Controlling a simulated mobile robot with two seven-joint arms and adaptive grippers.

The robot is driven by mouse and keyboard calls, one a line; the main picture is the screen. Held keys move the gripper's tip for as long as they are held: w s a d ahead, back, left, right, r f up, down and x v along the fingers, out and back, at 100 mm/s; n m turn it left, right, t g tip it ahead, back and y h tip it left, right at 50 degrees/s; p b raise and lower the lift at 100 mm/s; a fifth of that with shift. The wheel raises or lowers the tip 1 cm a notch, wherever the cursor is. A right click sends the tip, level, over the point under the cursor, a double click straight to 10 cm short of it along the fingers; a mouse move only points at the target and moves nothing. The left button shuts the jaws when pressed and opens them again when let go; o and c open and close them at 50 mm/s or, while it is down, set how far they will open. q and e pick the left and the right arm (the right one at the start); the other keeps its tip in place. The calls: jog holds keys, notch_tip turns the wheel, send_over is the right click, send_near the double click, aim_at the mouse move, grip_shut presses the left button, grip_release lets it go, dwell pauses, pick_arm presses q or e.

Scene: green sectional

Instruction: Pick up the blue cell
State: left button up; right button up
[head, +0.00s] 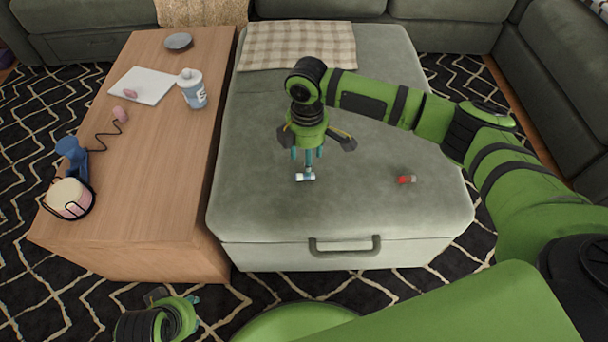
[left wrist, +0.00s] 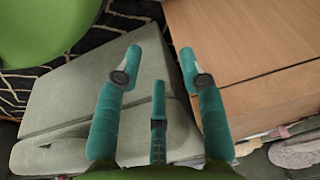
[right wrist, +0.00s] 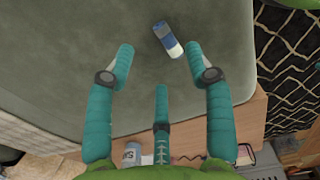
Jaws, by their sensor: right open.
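The blue cell (head: 306,177) is a small white and blue cylinder lying on the grey-green ottoman (head: 255,190). In the right wrist view the blue cell (right wrist: 167,38) lies tilted just beyond the fingertips, closer to the right-hand finger. My right gripper (head: 303,156) points down above the ottoman, close to the cell; its fingers (right wrist: 160,52) are apart with nothing between them. My left gripper (head: 190,300) is low at the bottom left, beside the ottoman and wooden table; in the left wrist view its fingers (left wrist: 160,57) are apart and empty.
A small red cell-like item (head: 406,180) lies on the ottoman to the right. A plaid cloth (head: 297,45) covers its back.

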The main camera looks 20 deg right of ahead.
jog(key=f, duration=0.1)
jog(key=f+b, duration=0.1)
jog(key=f, duration=0.2)
jog(key=shift+s+a+f+b, duration=0.15)
jog(key=shift+s+a+b, duration=0.05)
jog(key=shift+s+b, duration=0.1)
jog(key=shift+f, duration=0.3)
pick_arm(q)
jog(key=v, duration=0.5)
jog(key=shift+w+a, duration=0.1)
jog(key=shift+w, duration=0.15)
pick_arm(e)
jog(key=c, duration=1)
